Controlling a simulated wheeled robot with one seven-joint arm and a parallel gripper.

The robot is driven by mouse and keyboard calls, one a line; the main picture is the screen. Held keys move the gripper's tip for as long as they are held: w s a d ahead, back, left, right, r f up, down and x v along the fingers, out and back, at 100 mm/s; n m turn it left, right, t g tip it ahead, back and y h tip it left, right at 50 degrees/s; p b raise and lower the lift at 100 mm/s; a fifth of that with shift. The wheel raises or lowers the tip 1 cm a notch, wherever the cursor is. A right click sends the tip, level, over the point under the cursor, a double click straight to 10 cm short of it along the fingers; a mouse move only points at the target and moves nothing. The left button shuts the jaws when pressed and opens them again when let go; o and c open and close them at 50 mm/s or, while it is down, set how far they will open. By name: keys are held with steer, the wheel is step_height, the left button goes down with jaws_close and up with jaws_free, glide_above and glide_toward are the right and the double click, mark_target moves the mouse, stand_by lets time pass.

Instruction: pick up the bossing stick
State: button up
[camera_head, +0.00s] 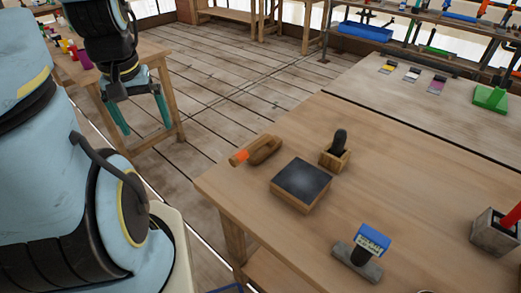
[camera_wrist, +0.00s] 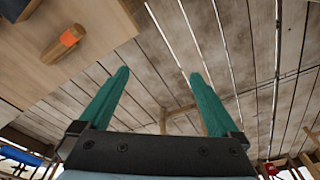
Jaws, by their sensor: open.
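The bossing stick, as far as I can tell, is the tan wooden piece with an orange band (camera_head: 265,149). It lies near the left edge of the wooden workbench (camera_head: 400,150). It also shows at the upper left of the wrist view (camera_wrist: 54,48). My gripper (camera_head: 146,128) has two teal fingers, spread wide and empty, pointing down over the floor left of the bench. In the wrist view my gripper (camera_wrist: 159,73) has only floor between its fingers, with the stick well to their left.
Near the stick are a dark-topped wooden block (camera_head: 302,180) and a small wooden box with a dark rounded piece (camera_head: 338,150). A blue-topped tool (camera_head: 362,250) stands in front. A grey block with a red piece (camera_head: 494,232) is at right. Open floor separates the gripper from the bench.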

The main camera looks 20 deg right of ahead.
steer(key=shift+w+d+f, duration=0.1)
steer(key=shift+d, duration=0.1)
steer(key=shift+c, duration=0.7)
steer(key=w+d+f+m+b, duration=0.1)
steer(key=d, duration=0.3)
steer(key=w+d+f+m+b, duration=0.1)
steer(key=d+f+m+b, duration=0.1)
steer(key=d, duration=0.1)
steer(key=w+d+f+m+b, duration=0.1)
steer(key=d+m, duration=0.1)
steer(key=d, duration=0.2)
steer(key=shift+d+f, duration=0.2)
steer(key=shift+d, duration=0.15)
steer(key=shift+c, duration=1)
steer(key=m+y+b, duration=0.1)
steer(key=m+b, duration=0.3)
steer(key=m, duration=0.2)
glide_toward(258, 154)
steer(key=f, duration=0.2)
steer(key=w+f+p, duration=0.1)
steer(key=f, duration=0.1)
steer(key=shift+w+a+f+p, duration=0.15)
steer(key=shift+f+p, duration=0.3)
steer(key=shift+f, duration=0.9)
steer(key=shift+w+a+f+p, duration=0.1)
steer(key=shift+a+f+p, duration=0.25)
steer(key=shift+f, duration=1.05)
